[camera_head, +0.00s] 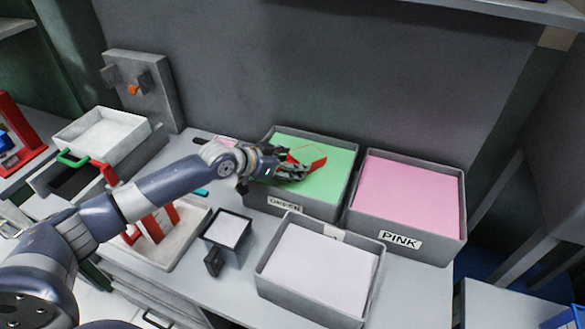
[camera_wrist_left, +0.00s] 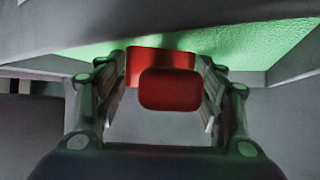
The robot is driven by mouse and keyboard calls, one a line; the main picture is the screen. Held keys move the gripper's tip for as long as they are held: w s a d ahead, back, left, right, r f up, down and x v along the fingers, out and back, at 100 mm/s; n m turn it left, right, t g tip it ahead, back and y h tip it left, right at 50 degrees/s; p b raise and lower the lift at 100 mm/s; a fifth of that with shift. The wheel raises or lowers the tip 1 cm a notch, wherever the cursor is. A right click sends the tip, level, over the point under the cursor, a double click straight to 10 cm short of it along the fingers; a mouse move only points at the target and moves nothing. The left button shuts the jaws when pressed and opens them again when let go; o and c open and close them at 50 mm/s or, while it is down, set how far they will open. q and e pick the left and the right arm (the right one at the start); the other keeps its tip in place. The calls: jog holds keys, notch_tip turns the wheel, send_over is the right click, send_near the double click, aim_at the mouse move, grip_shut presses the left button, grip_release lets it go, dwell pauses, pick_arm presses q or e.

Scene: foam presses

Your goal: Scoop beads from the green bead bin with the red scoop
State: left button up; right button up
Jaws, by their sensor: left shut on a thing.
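The green bead bin (camera_head: 334,187) stands at the back of the table, labelled GREEN and filled with green beads; the beads (camera_wrist_left: 265,45) also show in the left wrist view. My left gripper (camera_head: 298,172) is over the bin and shut on the red scoop. The red scoop (camera_head: 312,158) sits at the bead surface, with green inside its outline. In the left wrist view the scoop's red handle (camera_wrist_left: 168,89) lies between the two fingers. Whether the scoop is sunk in the beads, I cannot tell. My right gripper is not in view.
A pink bead bin (camera_head: 463,238) stands right of the green one. A bin of white material (camera_head: 262,277) and a small dark square container with a handle (camera_head: 214,262) are in front. A tray with red parts (camera_head: 203,228) lies to the left, below my arm.

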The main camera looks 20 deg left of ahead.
pick_arm(q)
jog(key=shift+s+a+b, duration=0.15)
jog(key=shift+s+b, duration=0.1)
jog(key=shift+b, duration=0.05)
jog(key=shift+s+r+t+h+p, duration=0.15)
jog(key=shift+r+t+p, duration=0.2)
jog(key=shift+r, duration=0.35)
jog(key=shift+r+t+h+p, duration=0.15)
jog(key=shift+r+p, duration=0.25)
jog(key=shift+r, duration=0.3)
jog(key=shift+t+h, duration=0.3)
jog(key=shift+s+a+r+p, duration=0.15)
jog(key=shift+r+p, duration=0.15)
jog(key=shift+r, duration=0.35)
jog(key=shift+s+a+r+p, duration=0.15)
jog(key=shift+r+p, duration=0.2)
jog(key=shift+r, duration=0.35)
jog(key=shift+s+a+r+p, duration=0.15)
jog(key=shift+r+p, duration=0.15)
jog(key=shift+r, duration=0.35)
jog(key=shift+s+r+p, duration=0.2)
jog(key=shift+r+p, duration=0.1)
jog(key=shift+r, duration=0.45)
